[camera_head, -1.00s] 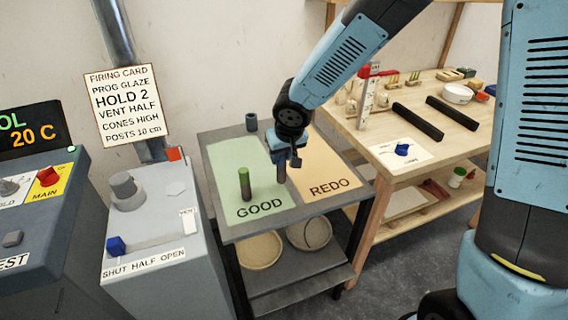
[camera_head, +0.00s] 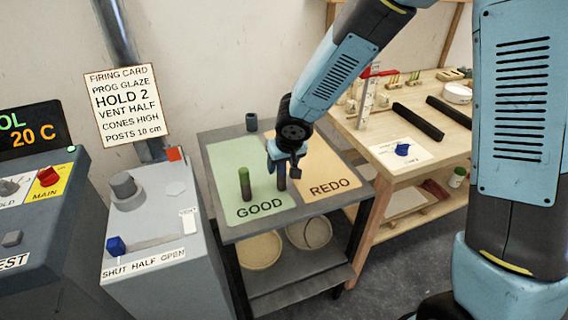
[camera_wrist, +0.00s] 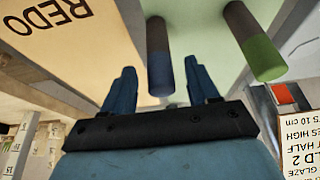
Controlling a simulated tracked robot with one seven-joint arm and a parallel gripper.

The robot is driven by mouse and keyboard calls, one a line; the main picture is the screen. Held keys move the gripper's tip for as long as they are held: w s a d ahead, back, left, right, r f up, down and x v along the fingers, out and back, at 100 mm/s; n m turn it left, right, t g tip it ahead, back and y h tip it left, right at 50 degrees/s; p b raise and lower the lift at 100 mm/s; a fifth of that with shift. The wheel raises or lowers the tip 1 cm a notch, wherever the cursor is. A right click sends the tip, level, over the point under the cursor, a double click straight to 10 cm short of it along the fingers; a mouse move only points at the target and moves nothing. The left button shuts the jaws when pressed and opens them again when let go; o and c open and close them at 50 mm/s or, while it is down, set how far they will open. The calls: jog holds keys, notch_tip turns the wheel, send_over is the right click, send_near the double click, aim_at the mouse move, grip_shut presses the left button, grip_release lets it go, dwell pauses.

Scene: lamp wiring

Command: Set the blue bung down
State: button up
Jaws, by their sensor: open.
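The blue bung (camera_head: 281,184), a dark post with a blue end, stands upright on the right part of the green GOOD area (camera_head: 222,162). In the wrist view its blue end (camera_wrist: 160,72) lies between my fingertips, with a gap on either side. My gripper (camera_head: 282,168) is open around the top of the bung, pointing down. In the head view my fingers hide most of its blue end. A green-topped post (camera_head: 245,184) stands just left of it on the same area and shows in the wrist view too (camera_wrist: 257,42).
The tan REDO area (camera_head: 310,165) is bare, right of GOOD. A grey control box (camera_head: 155,230) stands at left, a wooden workbench (camera_head: 440,150) at right.

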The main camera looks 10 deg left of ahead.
jog(key=shift+r, duration=0.15)
jog(key=v, duration=1.1)
jog(key=shift+s+r, duration=0.15)
jog(key=shift+r, duration=0.2)
jog(key=shift+d, duration=0.15)
jog(key=s+d+r+m+t+h, duration=0.15)
jog(key=d+r, duration=0.35)
jog(key=d, duration=0.5)
jog(key=s+d+r+m+h, duration=0.15)
jog(key=d+r, duration=0.35)
jog(key=d, duration=0.5)
jog(key=s+d+r+m, duration=0.1)
jog(key=s+d+r, duration=0.1)
jog(key=s+d, duration=0.3)
jog(key=s+d+r+m, duration=0.2)
jog(key=s+d+r, duration=0.1)
jog(key=s+d, duration=0.3)
jog(key=shift+d+r+y, duration=0.25)
jog(key=shift+d+y, duration=0.05)
jog(key=shift+d, duration=0.55)
jog(key=shift+s, duration=0.1)
